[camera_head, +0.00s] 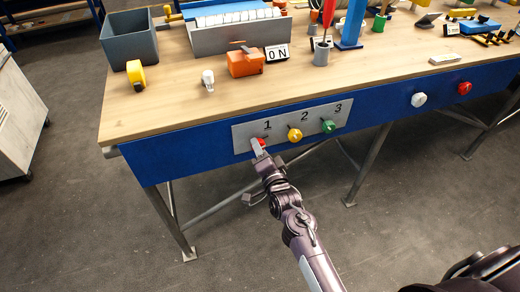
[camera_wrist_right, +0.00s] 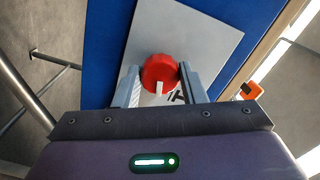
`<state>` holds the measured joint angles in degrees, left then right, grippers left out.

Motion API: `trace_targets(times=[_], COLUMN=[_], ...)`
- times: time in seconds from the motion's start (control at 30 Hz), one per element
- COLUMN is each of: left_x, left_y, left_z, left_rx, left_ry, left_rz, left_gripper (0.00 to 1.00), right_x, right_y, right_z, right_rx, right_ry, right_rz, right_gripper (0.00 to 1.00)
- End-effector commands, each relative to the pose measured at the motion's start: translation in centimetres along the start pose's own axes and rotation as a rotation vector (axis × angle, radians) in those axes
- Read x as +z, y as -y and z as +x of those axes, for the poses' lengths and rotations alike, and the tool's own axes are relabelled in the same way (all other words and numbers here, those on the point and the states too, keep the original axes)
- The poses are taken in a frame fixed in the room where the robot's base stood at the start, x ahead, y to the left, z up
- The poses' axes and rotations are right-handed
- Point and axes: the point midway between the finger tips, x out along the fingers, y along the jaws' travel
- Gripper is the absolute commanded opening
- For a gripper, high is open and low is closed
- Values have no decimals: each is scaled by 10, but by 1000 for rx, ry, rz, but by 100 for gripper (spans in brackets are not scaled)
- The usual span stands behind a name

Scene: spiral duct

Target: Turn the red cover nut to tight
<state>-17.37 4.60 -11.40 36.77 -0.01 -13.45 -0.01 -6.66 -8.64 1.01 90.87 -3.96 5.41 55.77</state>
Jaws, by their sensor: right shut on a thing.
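The red cover nut (camera_head: 262,141) sits under the number 1 on a grey panel (camera_head: 292,113) on the blue front of the workbench. In the right wrist view the red nut (camera_wrist_right: 160,73) is round with a notched edge and a pale mark at its lower side. My right gripper (camera_head: 259,147) reaches it from below. In the wrist view its two fingers (camera_wrist_right: 160,84) stand on either side of the nut, shut on it. The fingers partly hide the nut in the head view. My left gripper is not in view.
A yellow knob (camera_head: 295,135) and a green knob (camera_head: 328,126) sit to the right on the same panel. A white knob (camera_head: 418,100) and a red knob (camera_head: 464,88) are farther right. The wooden benchtop (camera_head: 170,105) above holds an orange box (camera_head: 245,64) and other items.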

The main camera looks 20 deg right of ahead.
Motion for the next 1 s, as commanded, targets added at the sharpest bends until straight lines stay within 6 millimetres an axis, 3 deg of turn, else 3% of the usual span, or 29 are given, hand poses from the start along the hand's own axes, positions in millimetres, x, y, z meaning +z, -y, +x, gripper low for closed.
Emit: trace_targets(times=[0.3, 0.33, 0.5, 0.8, 1.0], left_x=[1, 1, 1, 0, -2], left_y=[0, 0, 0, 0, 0], left_z=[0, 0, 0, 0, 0], left_rx=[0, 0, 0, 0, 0], left_ry=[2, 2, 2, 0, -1], left_rz=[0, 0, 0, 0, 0], left_gripper=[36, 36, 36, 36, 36], right_x=[0, 0, 0, 0, 0], right_y=[0, 0, 0, 0, -1], right_z=[0, 0, 0, -3, -30], right_rx=[0, 0, 0, 0, 3], right_ry=[0, 0, 0, 0, 0], right_rz=[0, 0, 0, -1, -1], right_gripper=[15, 40, 59, 59, 59])
